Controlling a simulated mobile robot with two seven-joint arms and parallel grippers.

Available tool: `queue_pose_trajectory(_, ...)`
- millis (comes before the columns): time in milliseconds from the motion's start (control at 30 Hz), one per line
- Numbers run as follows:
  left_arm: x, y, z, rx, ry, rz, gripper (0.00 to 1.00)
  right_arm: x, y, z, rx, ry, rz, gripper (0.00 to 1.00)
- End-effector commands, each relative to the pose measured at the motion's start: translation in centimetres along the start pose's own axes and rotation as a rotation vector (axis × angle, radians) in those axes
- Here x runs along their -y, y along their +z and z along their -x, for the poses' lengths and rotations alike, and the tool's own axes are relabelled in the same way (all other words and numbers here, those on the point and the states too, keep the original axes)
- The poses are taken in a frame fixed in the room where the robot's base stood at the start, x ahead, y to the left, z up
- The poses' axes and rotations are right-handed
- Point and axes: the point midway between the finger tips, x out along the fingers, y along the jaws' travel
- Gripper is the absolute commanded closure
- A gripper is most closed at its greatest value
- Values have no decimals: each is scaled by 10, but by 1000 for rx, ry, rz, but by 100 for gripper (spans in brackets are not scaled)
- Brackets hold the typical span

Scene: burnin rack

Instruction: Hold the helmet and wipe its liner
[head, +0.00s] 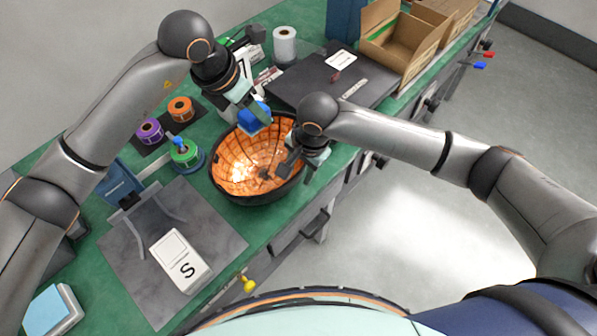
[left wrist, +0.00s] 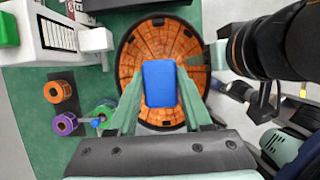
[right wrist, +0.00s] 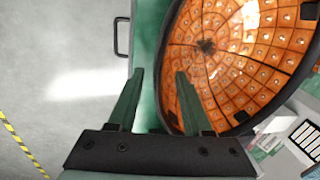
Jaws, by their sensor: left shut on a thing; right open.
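The helmet (head: 222,183) lies open side up on the green bench, a black shell with an orange, gridded liner. It also shows in the left wrist view (left wrist: 133,60) and right wrist view (right wrist: 230,55). My left gripper (head: 250,108) is shut on a blue block, likely a sponge (left wrist: 160,83), over the far part of the liner. I cannot tell whether the block touches the liner. My right gripper (right wrist: 160,80) is open at the helmet's right rim. In the right wrist view one finger overlaps the liner and the other is outside, with the rim between; no contact is clear.
Orange (head: 180,108) and purple (head: 149,130) spools, a green spool (head: 186,152) and a grey mat (head: 130,262) with a white "S" card (head: 181,262) lie left. A dark panel (head: 300,85) and cardboard box (head: 400,48) stand behind. The bench edge is close right.

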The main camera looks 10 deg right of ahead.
Motion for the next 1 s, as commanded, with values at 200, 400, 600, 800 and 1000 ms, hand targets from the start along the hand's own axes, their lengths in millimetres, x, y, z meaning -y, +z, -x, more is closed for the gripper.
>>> queue_pose_trajectory(200,0,0,0,1,0,0,95,0,0,-23,1,0,0,50)
queue_pose_trajectory(400,0,0,0,0,0,0,95,0,0,-27,0,-1,0,50)
queue_pose_trajectory(600,0,0,0,1,0,0,95,0,0,-27,0,-1,0,55)
queue_pose_trajectory(800,0,0,0,1,0,0,95,0,0,-27,0,-1,0,77)
queue_pose_trajectory(1000,0,0,0,1,0,0,95,0,0,-27,0,-1,0,100)
